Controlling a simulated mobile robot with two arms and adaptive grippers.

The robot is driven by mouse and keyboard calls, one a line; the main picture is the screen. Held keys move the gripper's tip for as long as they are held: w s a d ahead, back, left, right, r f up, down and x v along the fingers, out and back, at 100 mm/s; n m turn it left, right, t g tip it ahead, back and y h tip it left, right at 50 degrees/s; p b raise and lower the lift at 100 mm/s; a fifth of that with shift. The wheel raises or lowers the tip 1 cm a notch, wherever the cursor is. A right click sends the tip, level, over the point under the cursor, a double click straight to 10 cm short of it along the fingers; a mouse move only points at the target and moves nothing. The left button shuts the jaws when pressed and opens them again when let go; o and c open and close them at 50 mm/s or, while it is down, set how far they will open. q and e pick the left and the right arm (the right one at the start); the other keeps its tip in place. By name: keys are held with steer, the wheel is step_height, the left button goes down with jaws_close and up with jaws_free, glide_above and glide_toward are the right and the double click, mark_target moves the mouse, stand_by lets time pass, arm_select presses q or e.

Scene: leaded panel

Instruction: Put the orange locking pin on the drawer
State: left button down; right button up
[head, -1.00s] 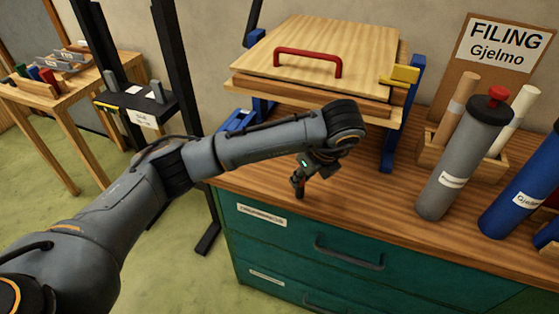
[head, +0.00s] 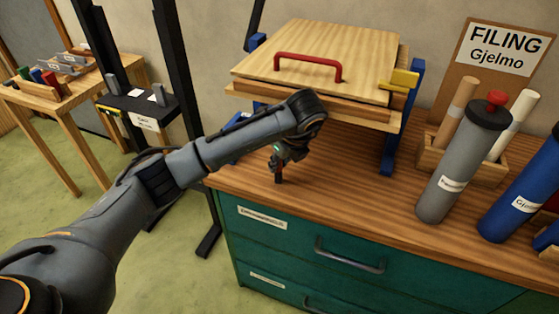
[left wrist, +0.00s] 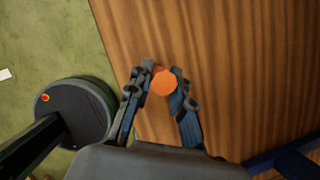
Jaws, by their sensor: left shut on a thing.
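My left gripper (head: 280,172) points down just above the wooden top, near the front left corner of the teal drawer cabinet. In the left wrist view my left gripper (left wrist: 160,88) is shut on the orange locking pin (left wrist: 164,82), whose orange, many-sided end shows between the fingertips. The pin cannot be made out in the head view. The upper drawer (head: 285,238) is shut, with a dark bar handle and a white label. A second drawer (head: 262,284) lies below it. My right gripper is not in view.
A wooden press (head: 310,60) with a red handle stands behind my left gripper on blue supports. A grey tube (head: 452,170) and a blue tube (head: 520,200) stand to the right. The wooden top (head: 340,205) is clear in front. A black stand (head: 140,105) is at left.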

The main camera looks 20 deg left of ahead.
arm_select(q)
steer(key=shift+f, duration=0.1)
steer(key=c, duration=1.2)
jaws_free()
steer(key=shift+r, duration=0.2)
steer(key=s+d, duration=0.1)
steer(key=d+b, duration=0.1)
steer(key=shift+s+d+r+b, duration=0.3)
steer(key=shift+s+d, duration=0.1)
steer(key=s+d, duration=0.5)
steer(key=d, duration=0.2)
steer(key=shift+d+r+p, duration=0.15)
steer(key=shift+d+p, duration=0.15)
